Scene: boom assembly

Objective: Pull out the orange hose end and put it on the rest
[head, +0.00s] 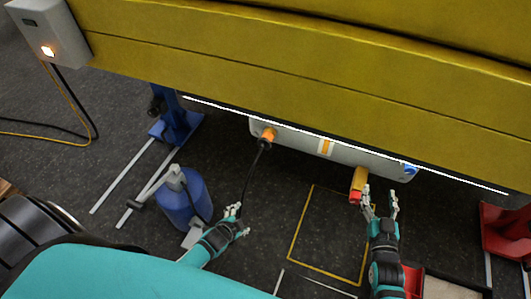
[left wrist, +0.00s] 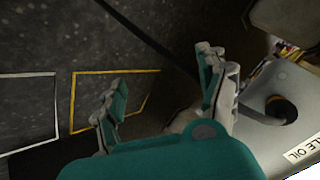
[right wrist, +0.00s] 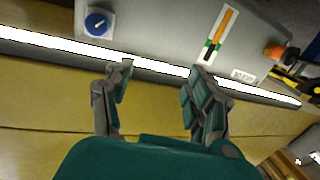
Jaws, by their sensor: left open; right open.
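The orange hose end (head: 268,134) sits in the left part of the grey unit under the yellow beam. Its black hose (head: 252,176) hangs down toward my left gripper. It also shows at the right of the right wrist view (right wrist: 275,51). My left gripper (head: 240,221) is open, well below the hose end. In the left wrist view a dark hose (left wrist: 145,38) runs behind the open fingers; whether they touch it is unclear. My right gripper (head: 381,204) is open and empty, close below an orange-and-red piece (head: 358,184). I cannot tell which part is the rest.
The grey unit (head: 300,142) has a gauge (right wrist: 220,36) and a blue knob (right wrist: 97,22). A blue canister (head: 183,203) stands left of my left gripper. A blue stand (head: 176,125) is behind it, a red stand (head: 505,232) at right. A yellow rectangle (head: 292,240) marks open floor.

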